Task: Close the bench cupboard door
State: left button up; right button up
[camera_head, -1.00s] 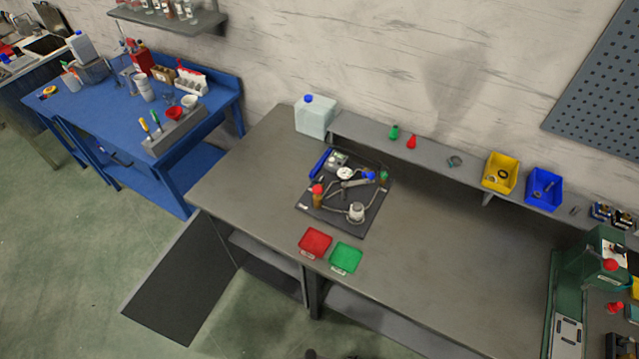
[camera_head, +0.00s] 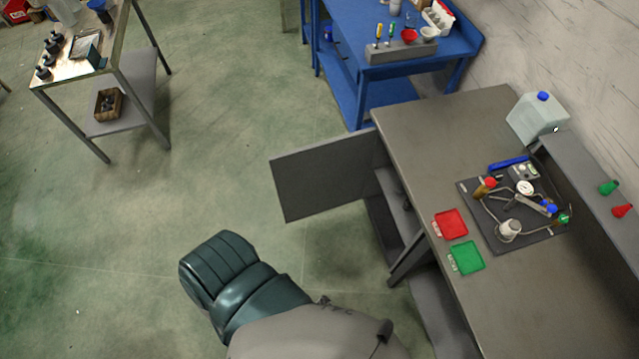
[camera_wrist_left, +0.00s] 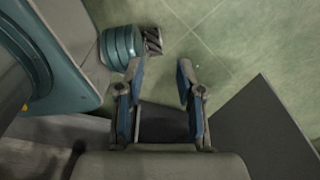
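The bench cupboard door (camera_head: 325,180) is a dark grey flat panel. It stands wide open, swung out to the left from the front of the grey bench (camera_head: 430,125). The cupboard opening (camera_head: 385,225) shows beside it, with a shelf inside. In the left wrist view, a dark panel that looks like the door (camera_wrist_left: 262,135) lies to the right of my left gripper (camera_wrist_left: 160,72). That gripper is open, with nothing between its fingertips but floor beyond. It does not show in the head view. My right gripper is in neither view.
Green floor lies clear in front of the door. A blue table (camera_head: 350,70) stands beyond the bench, and a metal trolley (camera_head: 125,85) stands at the upper left. Red (camera_head: 450,222) and green (camera_head: 467,257) trays sit near the bench's front edge.

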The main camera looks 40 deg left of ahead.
aim_at(320, 177)
jog(key=k+l+z, duration=0.1)
jog(key=k+z, duration=0.25)
jog(key=k, duration=0.15)
jog(key=k+l+z, duration=0.35)
jog(key=k, duration=0.2)
jog(key=j+z, duration=0.3)
jog(key=j, duration=0.25)
jog(key=j+z, duration=0.3)
jog(key=j, duration=0.3)
jog(key=k+j+z, duration=0.15)
jog(key=j+z, duration=0.2)
jog(key=j, duration=0.15)
jog(key=k+j, duration=0.15)
jog(key=j, duration=0.35)
jog(key=k+j, duration=0.1)
jog(key=j, duration=0.4)
jog(key=k+j, duration=0.15)
jog(key=j, duration=0.35)
jog(key=k+j, duration=0.1)
jog(key=j, duration=0.4)
jog(key=k+j, duration=0.15)
jog(key=j, duration=0.35)
jog(key=k+j, duration=0.1)
jog(key=j, duration=0.4)
jog(key=k+j, duration=0.15)
jog(key=j, duration=0.35)
jog(key=k+j, duration=0.15)
jog(key=j, duration=0.35)
